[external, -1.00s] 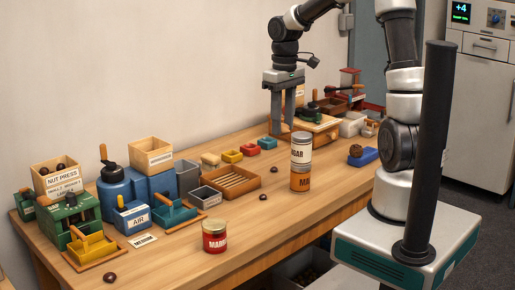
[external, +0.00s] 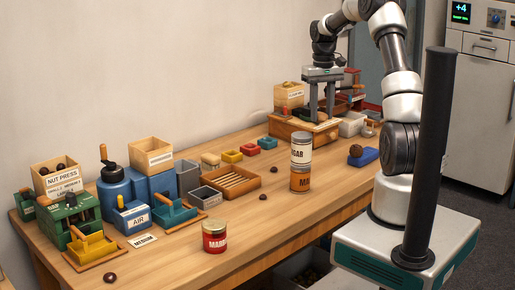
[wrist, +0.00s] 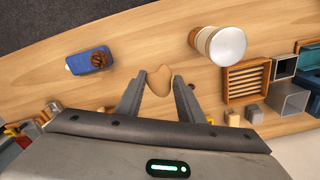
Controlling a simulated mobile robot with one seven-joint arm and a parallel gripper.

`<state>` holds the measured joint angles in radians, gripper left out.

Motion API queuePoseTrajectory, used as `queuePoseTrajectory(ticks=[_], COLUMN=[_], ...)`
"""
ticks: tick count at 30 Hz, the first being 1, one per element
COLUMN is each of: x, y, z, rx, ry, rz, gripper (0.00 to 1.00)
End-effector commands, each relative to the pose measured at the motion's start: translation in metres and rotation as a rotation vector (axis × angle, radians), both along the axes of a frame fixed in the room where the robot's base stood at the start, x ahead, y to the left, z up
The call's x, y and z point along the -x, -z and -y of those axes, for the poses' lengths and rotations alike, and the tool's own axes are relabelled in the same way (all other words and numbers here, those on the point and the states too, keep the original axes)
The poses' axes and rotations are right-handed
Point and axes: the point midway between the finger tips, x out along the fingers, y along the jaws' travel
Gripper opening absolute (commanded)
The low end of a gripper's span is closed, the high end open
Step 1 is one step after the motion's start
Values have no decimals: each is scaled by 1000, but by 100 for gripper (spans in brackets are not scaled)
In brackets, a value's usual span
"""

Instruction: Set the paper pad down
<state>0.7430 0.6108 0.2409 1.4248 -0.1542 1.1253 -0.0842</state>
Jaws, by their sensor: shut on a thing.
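My gripper (external: 322,117) hangs over the far end of the bench, at a wooden station (external: 290,130), with its fingers pointing down. In the wrist view, a small tan rounded piece, which looks like the paper pad (wrist: 159,82), sits between the two fingertips. The gripper is shut on it. Bare bench shows around the pad in the wrist view. I cannot tell how high it is above the surface.
A white-lidded jar (external: 300,150) stands on an orange jar (external: 300,181). A blue dish (external: 371,158) holds a brown ball. A slatted wooden tray (external: 254,181) and small coloured bins (external: 250,150) stand left of my gripper. Bench around the blue dish is clear.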

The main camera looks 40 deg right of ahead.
Motion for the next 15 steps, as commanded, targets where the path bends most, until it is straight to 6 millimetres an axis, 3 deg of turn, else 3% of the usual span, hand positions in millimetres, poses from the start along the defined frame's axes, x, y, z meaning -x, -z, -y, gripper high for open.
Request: queuePoseTrajectory(ticks=[6, 15], x=[1, 1], y=[50, 101], z=[0, -1], rx=[-2, -3], ry=[0, 0], rz=[-2, -2], gripper=[14, 14])
